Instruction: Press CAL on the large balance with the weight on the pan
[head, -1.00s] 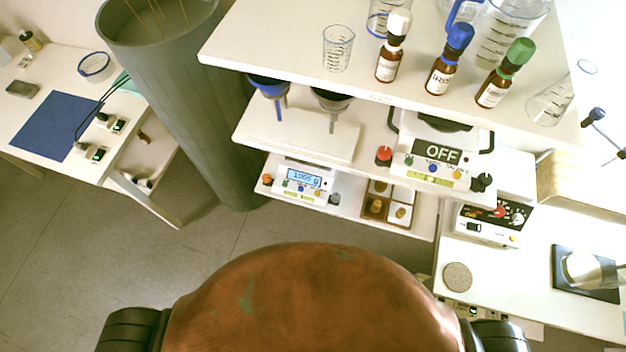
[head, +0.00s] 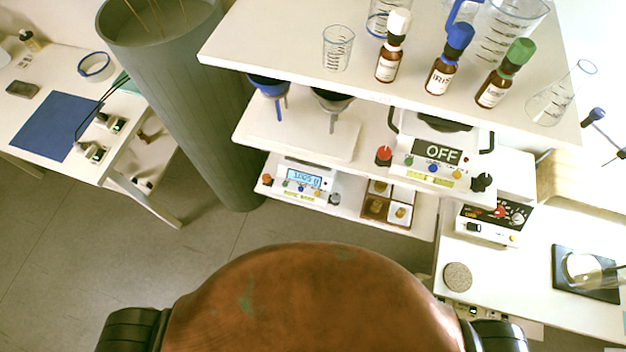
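A large white balance (head: 440,165) with black side handles stands on the middle shelf. Its dark display (head: 436,152) reads OFF, and several coloured buttons sit below it, with a red knob at its left and a black knob at its right. The top shelf hides most of its pan, and I cannot tell whether a weight is on it. A smaller balance (head: 300,182) on the lower shelf has a lit blue display with a reading near 100 g, too small to read surely. Neither gripper is in view.
Brown dropper bottles with white (head: 390,62), blue (head: 442,76) and green (head: 493,88) caps stand on the top shelf (head: 290,75) among glassware. A grey column (head: 175,110) stands left of the shelves. A side table (head: 20,110) is at far left. Floor (head: 110,260) is clear at lower left.

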